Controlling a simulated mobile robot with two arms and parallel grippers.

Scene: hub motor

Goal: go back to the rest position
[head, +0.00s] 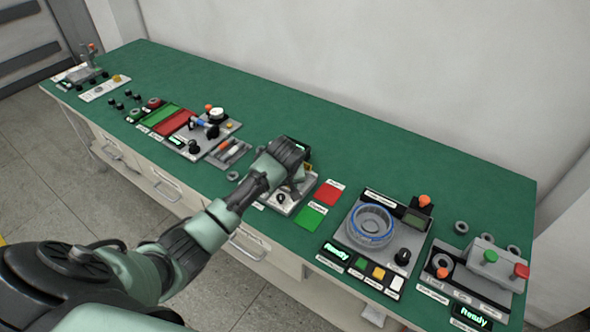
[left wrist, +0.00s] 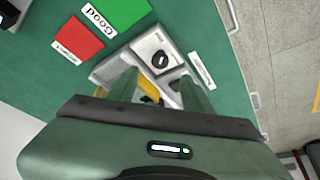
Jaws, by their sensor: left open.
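My left arm reaches from the lower left of the head view over the front half of the green bench. My left gripper (head: 297,165) is above a grey device (head: 286,203) with a black knob and hides much of it. In the left wrist view, the two fingers of my left gripper (left wrist: 158,92) stand apart with nothing held between them. The grey device (left wrist: 157,50) with its black knob lies beyond the fingertips. I cannot tell whether the fingers touch it. My right gripper is in neither view.
The green bench top (head: 400,150) is clear along its back. A red card (head: 328,193) and a green card (head: 312,215) lie right of my gripper. A station with a blue-ringed coil (head: 370,225) stands further right. Several devices stand to the left.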

